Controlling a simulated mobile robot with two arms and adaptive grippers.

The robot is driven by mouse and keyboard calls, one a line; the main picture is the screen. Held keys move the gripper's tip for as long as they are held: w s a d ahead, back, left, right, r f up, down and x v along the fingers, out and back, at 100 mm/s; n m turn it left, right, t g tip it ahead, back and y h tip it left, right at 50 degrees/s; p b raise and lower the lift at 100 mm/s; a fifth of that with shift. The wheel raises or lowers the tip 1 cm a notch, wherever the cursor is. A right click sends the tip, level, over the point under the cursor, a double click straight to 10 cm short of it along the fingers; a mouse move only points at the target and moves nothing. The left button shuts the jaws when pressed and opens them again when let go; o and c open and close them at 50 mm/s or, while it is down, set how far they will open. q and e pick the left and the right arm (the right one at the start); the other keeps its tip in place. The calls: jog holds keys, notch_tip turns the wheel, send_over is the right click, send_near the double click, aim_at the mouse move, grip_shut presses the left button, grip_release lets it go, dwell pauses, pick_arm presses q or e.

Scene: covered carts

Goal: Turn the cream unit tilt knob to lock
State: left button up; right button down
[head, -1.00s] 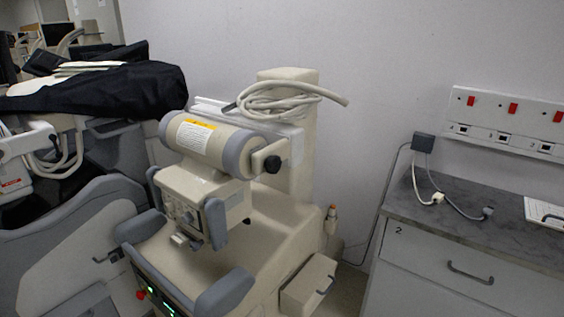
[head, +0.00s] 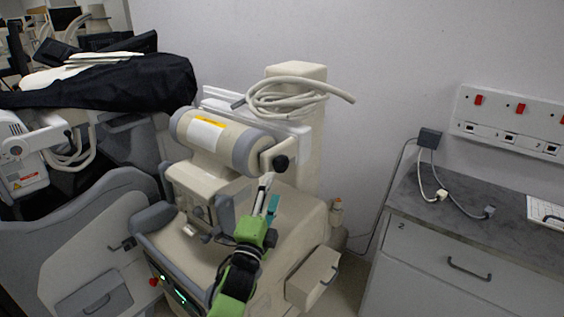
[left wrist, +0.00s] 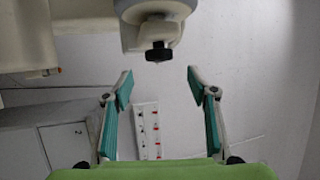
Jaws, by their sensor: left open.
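The cream unit (head: 208,170) stands in the middle of the head view, with a cream and grey cylinder head on top. Its black tilt knob (head: 281,162) sticks out at the right end of the cylinder. In the left wrist view the knob (left wrist: 158,53) hangs at the top centre, beyond and between the fingertips. My left gripper (head: 266,191), on a green and black arm, is just below the knob, pointing up at it. In the left wrist view its teal-padded fingers (left wrist: 157,80) are apart with nothing between them. My right gripper is not in view.
A coiled cream cable (head: 290,97) rests on the unit's column. A second unit under a black cover (head: 120,85) stands at the left. A grey-topped cabinet (head: 480,222) stands at the right, below a socket panel (head: 512,120) on the wall.

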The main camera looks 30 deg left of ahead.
aim_at(279, 171)
pick_arm(q)
jog(key=p+x, duration=0.2)
jog(key=x, duration=0.9)
jog(key=shift+w, duration=0.1)
jog(key=c, duration=1.1)
